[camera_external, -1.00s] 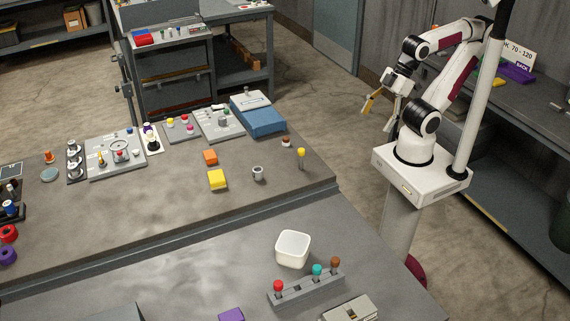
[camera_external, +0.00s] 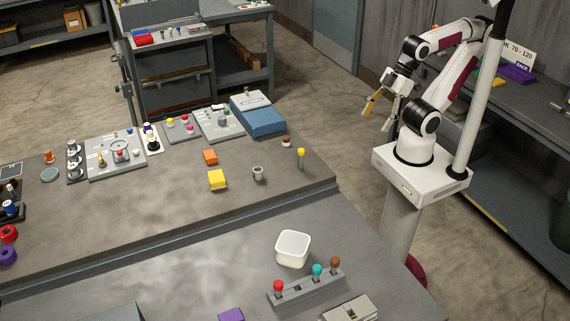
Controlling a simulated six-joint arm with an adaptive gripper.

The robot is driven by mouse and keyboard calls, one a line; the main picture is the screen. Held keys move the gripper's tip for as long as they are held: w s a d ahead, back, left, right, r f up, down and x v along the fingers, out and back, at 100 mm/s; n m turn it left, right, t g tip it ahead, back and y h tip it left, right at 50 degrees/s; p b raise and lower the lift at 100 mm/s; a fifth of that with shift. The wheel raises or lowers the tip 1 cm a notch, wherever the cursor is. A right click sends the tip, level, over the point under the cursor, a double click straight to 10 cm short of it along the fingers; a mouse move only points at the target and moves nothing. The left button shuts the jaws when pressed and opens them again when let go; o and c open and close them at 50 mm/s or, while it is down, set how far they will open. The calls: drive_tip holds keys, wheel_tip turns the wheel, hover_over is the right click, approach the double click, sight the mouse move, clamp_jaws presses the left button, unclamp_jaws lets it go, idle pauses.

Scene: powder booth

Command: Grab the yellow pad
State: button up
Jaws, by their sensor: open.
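The yellow pad (camera_external: 217,180) is a small yellow block lying flat on the grey table, towards its right end. My gripper (camera_external: 380,106) is in the air to the right of the table, above the floor and well away from the pad. Its fingers are apart and nothing shows between them. The pad is in full view.
An orange block (camera_external: 210,157) lies just behind the pad, and a small grey cup (camera_external: 258,173) stands to its right. A yellow-topped pin (camera_external: 301,155) stands near the table's right end. A white bin (camera_external: 292,248) sits on the nearer, lower table.

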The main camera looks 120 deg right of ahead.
drive_tip(key=shift+w, duration=0.1)
drive_tip(key=w+d+m+t+h, duration=0.15)
drive_tip(key=w+d, duration=0.25)
drive_tip(key=w, duration=1)
drive_tip(key=w+d+t, duration=0.3)
drive_tip(key=w, duration=1.1)
drive_tip(key=t, duration=0.3)
approach(217, 179)
wheel_tip(217, 179, up, 5)
drive_tip(key=s+d, duration=0.1)
drive_tip(key=shift+h, duration=0.25)
drive_tip(key=f, duration=0.4)
drive_tip(key=shift+w+d, duration=0.4)
drive_tip(key=shift+w+d+f, duration=0.15)
drive_tip(key=shift+f, duration=0.6)
drive_tip(key=shift+w, duration=0.1)
drive_tip(key=shift+x, duration=1.2)
